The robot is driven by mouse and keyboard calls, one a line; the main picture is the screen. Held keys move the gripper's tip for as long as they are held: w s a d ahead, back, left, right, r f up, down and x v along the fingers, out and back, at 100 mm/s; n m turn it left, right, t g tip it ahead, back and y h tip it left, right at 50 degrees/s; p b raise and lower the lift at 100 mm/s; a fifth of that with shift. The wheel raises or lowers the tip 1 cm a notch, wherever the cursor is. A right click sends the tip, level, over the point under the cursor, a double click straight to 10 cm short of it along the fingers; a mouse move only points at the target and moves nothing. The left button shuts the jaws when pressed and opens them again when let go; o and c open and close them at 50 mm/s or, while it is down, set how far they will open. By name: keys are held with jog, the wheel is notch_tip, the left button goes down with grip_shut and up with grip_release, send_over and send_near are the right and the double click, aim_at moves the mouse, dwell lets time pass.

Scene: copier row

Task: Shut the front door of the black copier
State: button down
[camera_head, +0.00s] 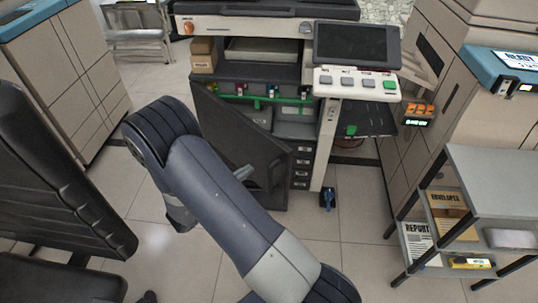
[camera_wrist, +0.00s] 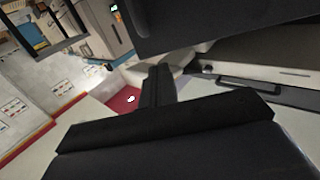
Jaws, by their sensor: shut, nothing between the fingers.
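The copier (camera_head: 255,27) stands at the top middle of the head view, with a pale upper front and dark lower body. Its dark front door (camera_head: 235,125) stands open, angled out from the left side of the opening. A grey piece near the door's free edge (camera_head: 268,178) may be its handle; I cannot tell. My arm crosses in front of the door's lower part and hides my gripper in the head view. In the wrist view my gripper (camera_wrist: 158,72) is shut and empty, close under a large dark panel (camera_wrist: 225,20). I cannot tell whether they touch.
A control panel (camera_head: 357,82) juts from the copier's right. A grey shelf rack (camera_head: 490,170) with paper packs stands at right, a dark chair (camera_head: 55,170) at left. Beige cabinets (camera_head: 75,75) flank the copier.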

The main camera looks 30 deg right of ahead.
aim_at(276, 150)
jog(key=x, duration=1)
jog(key=shift+f, duration=0.1)
jog(key=shift+d, duration=0.35)
jog(key=w+d+n+t+y+b, duration=0.3)
jog(key=w+d, duration=0.5)
jog(key=d, duration=0.5)
jog(key=w+d+n+t+y+b, duration=0.3)
jog(key=w+d+t+b, duration=0.3)
jog(key=d, duration=0.8)
jog(key=shift+w+n+t+y+b, duration=0.35)
jog(key=shift+w+n+b, duration=0.45)
jog(key=shift+w+b, duration=0.4)
